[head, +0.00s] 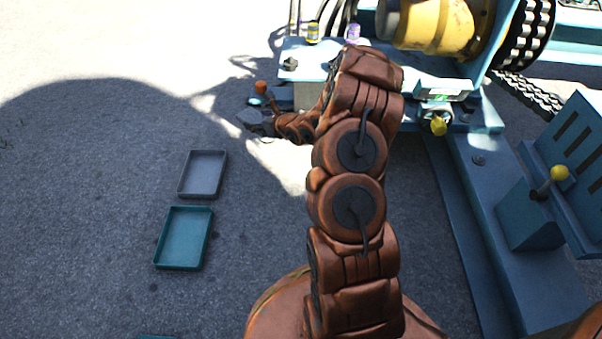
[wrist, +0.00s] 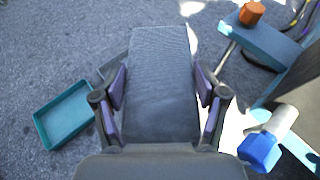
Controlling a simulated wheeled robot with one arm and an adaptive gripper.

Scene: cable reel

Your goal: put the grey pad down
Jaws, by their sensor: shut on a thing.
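The grey pad (wrist: 160,70) is a dark flat block, held between the two fingers of my gripper (wrist: 160,98) in the wrist view. It sticks out beyond the fingertips over the asphalt. In the head view the pad (head: 250,117) is small and dark, at the end of my gripper (head: 266,123), left of the machine's front corner. I cannot tell its exact height above the ground.
A grey tray (head: 190,190) and a teal tray (head: 160,256) lie on the ground, lower left of the gripper. An orange knob (wrist: 252,13) and a blue knob (wrist: 260,151) stand close on the right. Open asphalt lies left.

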